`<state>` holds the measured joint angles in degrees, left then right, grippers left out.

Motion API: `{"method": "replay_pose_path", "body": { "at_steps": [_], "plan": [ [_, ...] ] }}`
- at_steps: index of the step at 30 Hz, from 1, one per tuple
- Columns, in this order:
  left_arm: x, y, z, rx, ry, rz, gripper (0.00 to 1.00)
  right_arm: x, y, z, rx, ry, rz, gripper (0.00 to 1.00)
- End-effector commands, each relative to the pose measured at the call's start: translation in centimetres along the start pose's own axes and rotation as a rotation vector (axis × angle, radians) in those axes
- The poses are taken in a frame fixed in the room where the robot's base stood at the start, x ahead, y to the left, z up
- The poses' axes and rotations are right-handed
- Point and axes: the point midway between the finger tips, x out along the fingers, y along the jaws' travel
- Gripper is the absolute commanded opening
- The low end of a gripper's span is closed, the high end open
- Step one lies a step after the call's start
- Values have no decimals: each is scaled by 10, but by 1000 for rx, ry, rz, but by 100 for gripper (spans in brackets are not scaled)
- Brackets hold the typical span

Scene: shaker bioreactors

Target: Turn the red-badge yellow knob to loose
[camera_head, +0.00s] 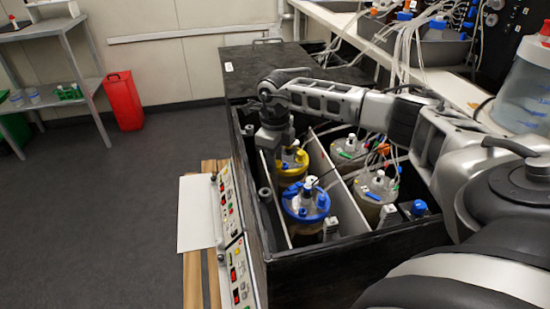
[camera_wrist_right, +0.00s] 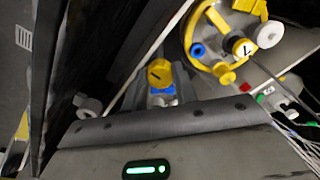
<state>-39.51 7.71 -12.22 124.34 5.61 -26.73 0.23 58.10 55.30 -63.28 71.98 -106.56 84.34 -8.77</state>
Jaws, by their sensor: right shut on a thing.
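A yellow knob (camera_wrist_right: 160,72) with a dark line across its top sits on a blue and white base in the right wrist view. My right gripper (camera_wrist_right: 160,82) is around this knob and shut on it, a finger on each side. My left gripper is not in view.
The yellow-lidded vessel (camera_wrist_right: 222,38) is close beside the gripper. A blue-lidded vessel (camera_head: 305,203) stands nearer, and grey-topped vessels (camera_head: 376,190) with tubes stand across a divider. A control panel (camera_head: 235,240) lines the box's left side.

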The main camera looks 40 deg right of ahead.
Motion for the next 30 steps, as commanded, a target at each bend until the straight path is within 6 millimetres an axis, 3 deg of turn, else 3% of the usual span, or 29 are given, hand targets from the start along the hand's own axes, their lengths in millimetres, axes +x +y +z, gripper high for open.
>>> {"method": "replay_pose_path", "body": {
  "at_steps": [16,17,19,30],
  "plan": [
    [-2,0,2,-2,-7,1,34,-2,-1,0,-25,-3,-2,6],
    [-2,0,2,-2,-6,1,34,-2,-1,0,-25,-3,-2,34],
    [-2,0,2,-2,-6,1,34,-2,-1,0,-25,-3,-2,50],
    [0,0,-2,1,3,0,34,-6,-1,0,-24,-2,-1,50]
  ]
}}
